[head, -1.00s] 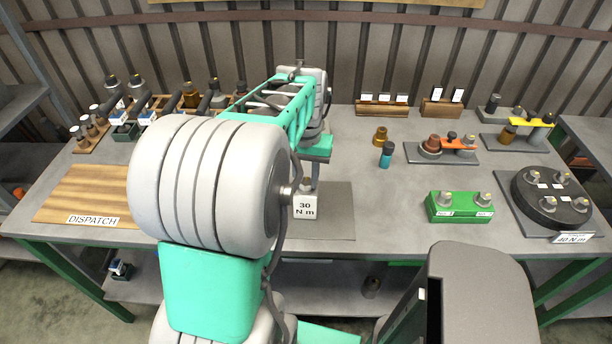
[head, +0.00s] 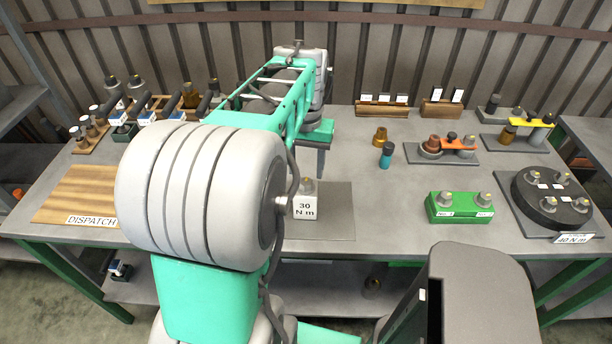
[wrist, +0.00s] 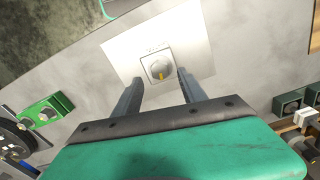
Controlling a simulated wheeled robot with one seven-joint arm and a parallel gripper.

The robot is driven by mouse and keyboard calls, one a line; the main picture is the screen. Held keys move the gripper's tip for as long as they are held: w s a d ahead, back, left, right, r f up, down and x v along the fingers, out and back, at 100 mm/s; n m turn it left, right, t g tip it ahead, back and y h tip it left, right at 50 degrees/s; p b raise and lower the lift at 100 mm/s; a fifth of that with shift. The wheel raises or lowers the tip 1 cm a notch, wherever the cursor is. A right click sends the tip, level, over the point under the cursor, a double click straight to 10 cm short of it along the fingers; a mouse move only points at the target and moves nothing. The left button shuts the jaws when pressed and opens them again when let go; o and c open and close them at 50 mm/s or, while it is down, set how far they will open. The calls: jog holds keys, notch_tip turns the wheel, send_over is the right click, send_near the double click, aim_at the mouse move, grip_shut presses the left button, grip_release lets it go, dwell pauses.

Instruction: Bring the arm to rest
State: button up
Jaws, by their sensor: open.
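My arm reaches over the workbench (head: 385,228), and its white and green links cover the middle left of the head view. My gripper (wrist: 157,85) is open and empty in the wrist view, with its two fingers apart. Past the fingertips, the white 30 N m block (wrist: 158,68) with a round knob on top shows between them. In the head view the same block (head: 305,207) stands on a grey plate (head: 335,222).
A green block with two knobs (head: 460,208) and a dark round fixture (head: 550,200) stand at the right. The wooden dispatch board (head: 80,190) at the left is bare. Racks and small parts line the back.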

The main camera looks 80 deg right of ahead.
jog(key=shift+r, duration=1.95)
